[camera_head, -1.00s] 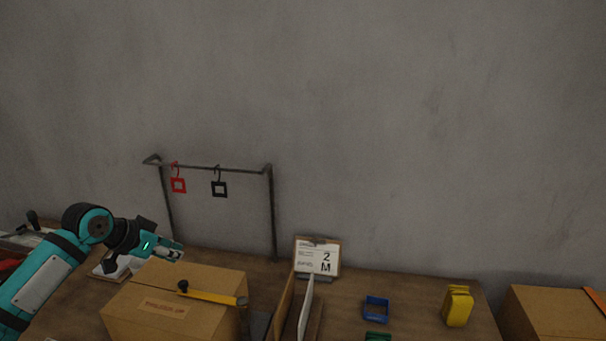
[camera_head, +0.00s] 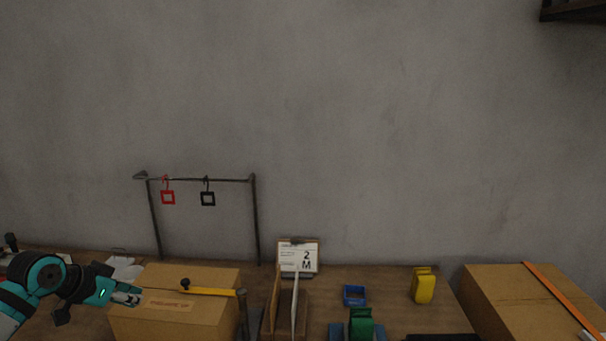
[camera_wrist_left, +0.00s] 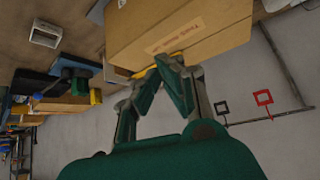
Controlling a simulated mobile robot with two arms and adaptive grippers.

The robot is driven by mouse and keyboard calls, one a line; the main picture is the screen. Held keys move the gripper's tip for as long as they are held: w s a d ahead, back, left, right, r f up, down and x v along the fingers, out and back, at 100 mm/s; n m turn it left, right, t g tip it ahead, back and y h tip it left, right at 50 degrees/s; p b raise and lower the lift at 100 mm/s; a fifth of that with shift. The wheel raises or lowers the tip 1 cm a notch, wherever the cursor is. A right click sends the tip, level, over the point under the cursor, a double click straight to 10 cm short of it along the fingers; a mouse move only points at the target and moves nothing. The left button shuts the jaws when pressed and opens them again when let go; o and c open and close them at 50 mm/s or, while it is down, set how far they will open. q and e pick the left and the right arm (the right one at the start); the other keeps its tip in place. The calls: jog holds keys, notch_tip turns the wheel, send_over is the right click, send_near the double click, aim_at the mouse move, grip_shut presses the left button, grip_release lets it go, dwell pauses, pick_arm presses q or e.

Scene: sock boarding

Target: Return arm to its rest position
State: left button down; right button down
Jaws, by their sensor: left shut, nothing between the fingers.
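My left gripper (camera_head: 128,296) is shut and empty in the head view, at the left edge of a closed cardboard box (camera_head: 205,322). In the left wrist view my left gripper (camera_wrist_left: 172,62) shows its fingers brought together, with the cardboard box (camera_wrist_left: 185,30) beyond the tips. My left arm comes in from the lower left of the head view. My right gripper is out of view.
A metal rack (camera_head: 257,220) with red (camera_head: 168,205) and black (camera_head: 208,206) square hangers stands behind the box. A clipboard card (camera_head: 298,257), blue tray (camera_head: 355,303), green item (camera_head: 361,325), yellow item (camera_head: 424,287) and large box (camera_head: 500,310) stand to the right.

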pick_arm(q)
jog(key=s+d+f+m+g, duration=0.1)
jog(key=s+d+f+g, duration=0.2)
jog(key=s+d+f, duration=1.5)
jog(key=s+a+f+n+y, duration=0.1)
jog(key=s+f+n+y, duration=0.2)
jog(key=s, duration=1.3)
notch_tip(320, 180, down, 29)
jog(key=s+g+b, duration=0.2)
jog(key=s+a+f+g+b, duration=0.1)
jog(key=s+a+f, duration=0.2)
jog(key=s+f, duration=1.3)
jog(key=shift+f+n+b, duration=0.2)
jog(key=shift+n+b, duration=0.1)
jog(key=shift+b, duration=0.05)
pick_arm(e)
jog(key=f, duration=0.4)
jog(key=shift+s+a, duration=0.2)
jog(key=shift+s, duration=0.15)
